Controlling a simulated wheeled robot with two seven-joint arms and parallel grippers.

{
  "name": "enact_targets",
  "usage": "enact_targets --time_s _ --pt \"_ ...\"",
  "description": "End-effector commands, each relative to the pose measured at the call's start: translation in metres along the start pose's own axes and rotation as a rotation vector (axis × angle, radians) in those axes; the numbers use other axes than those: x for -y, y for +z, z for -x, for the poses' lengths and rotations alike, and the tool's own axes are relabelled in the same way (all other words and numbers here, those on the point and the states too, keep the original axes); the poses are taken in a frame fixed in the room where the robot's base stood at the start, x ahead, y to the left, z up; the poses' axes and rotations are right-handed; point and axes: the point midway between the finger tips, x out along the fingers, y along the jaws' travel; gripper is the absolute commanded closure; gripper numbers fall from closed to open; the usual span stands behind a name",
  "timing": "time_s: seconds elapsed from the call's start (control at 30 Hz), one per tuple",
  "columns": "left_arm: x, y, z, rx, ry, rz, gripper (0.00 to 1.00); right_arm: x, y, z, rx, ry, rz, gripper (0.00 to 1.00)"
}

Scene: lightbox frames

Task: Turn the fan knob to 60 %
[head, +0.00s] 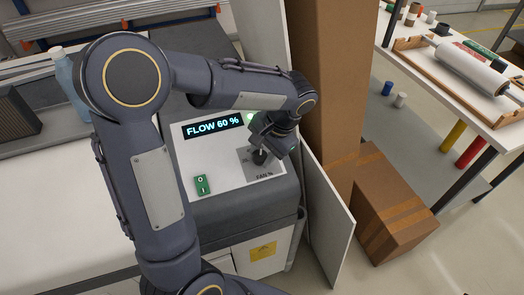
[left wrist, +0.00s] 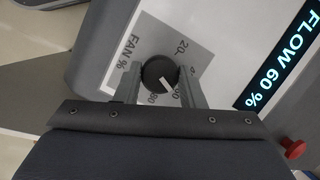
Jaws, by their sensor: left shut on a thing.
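The black fan knob (head: 260,157) sits on a grey dial plate marked FAN % on the white control panel (head: 222,160). In the left wrist view the knob (left wrist: 159,72) shows a white pointer line near the number 60, though the fingers partly cover the scale. The display (head: 213,126) reads FLOW 60 %; it also shows in the left wrist view (left wrist: 286,52). My left gripper (left wrist: 159,80) has one finger on each side of the knob and is shut on it. My right gripper is in neither view.
A green switch (head: 202,185) is on the panel left of the knob. A red button (left wrist: 293,149) shows in the left wrist view. An open white door panel (head: 328,220), tall cardboard (head: 330,80) and a cardboard box (head: 394,205) stand to the right.

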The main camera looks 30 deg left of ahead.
Motion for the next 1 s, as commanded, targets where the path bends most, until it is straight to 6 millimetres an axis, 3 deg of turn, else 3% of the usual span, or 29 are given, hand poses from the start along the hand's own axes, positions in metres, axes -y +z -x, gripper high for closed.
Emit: enact_targets --time_s 0.47,0.5,0.63,1.0 --pt "0.0003 -0.0010 0.0010 -0.005 -0.005 -0.013 0.87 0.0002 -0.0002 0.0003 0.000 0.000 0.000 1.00" --pt "0.0003 -0.0010 0.0010 -0.005 -0.005 -0.013 0.60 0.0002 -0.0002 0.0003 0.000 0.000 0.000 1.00" --pt "0.0001 -0.0007 0.0007 -0.004 -0.005 -0.012 0.43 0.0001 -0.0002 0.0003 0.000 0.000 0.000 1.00" --pt "-0.0001 -0.0007 0.0064 -0.003 -0.005 -0.013 0.43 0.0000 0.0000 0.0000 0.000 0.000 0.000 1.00"
